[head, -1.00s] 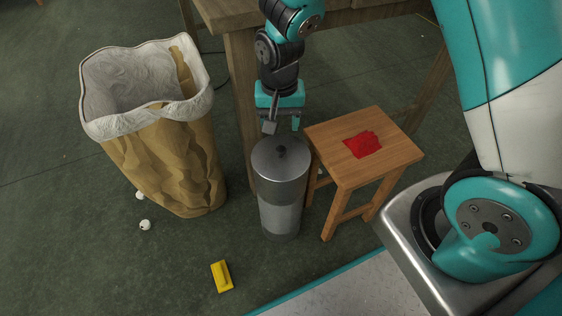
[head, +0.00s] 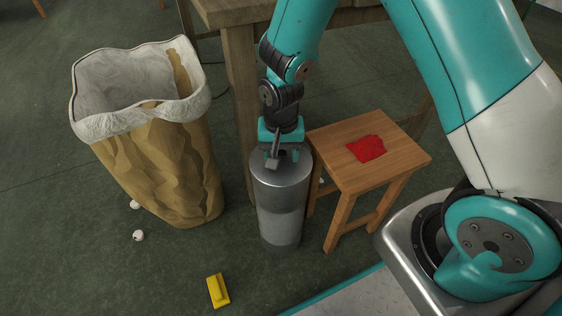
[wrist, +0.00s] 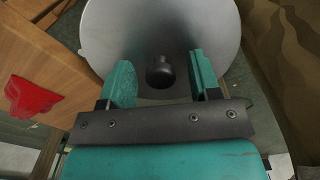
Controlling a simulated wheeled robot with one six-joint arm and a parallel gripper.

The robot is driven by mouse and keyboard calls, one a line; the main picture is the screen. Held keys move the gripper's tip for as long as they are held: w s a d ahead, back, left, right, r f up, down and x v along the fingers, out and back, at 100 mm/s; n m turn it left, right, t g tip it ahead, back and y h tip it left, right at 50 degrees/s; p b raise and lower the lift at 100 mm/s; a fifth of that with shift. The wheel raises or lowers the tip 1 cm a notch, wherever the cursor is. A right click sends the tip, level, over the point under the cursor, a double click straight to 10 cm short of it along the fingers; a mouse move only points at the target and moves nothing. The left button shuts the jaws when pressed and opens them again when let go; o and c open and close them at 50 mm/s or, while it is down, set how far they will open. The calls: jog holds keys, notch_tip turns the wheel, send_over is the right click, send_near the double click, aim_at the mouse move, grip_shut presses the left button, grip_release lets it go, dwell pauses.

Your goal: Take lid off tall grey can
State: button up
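The tall grey can (head: 281,215) stands upright on the floor between the bin and the stool. Its round grey lid (head: 268,172) is on top; the lid fills much of the wrist view (wrist: 205,30). The lid's dark knob (wrist: 160,72) shows between and just beyond my fingers in the wrist view; in the head view my gripper mostly hides it. My gripper (head: 283,158) points down over the lid. Its two teal fingers stand apart on either side of the knob (wrist: 162,82), with gaps, not closed on it.
A wooden stool (head: 400,160) with a red cloth (head: 367,148) stands close right of the can. A lined bin (head: 165,170) is to the left. A yellow block (head: 218,291) and small white balls (head: 138,235) lie on the floor. A wooden table (head: 238,75) is behind.

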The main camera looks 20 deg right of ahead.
jog(key=c, duration=0.9)
jog(key=shift+r, duration=0.2)
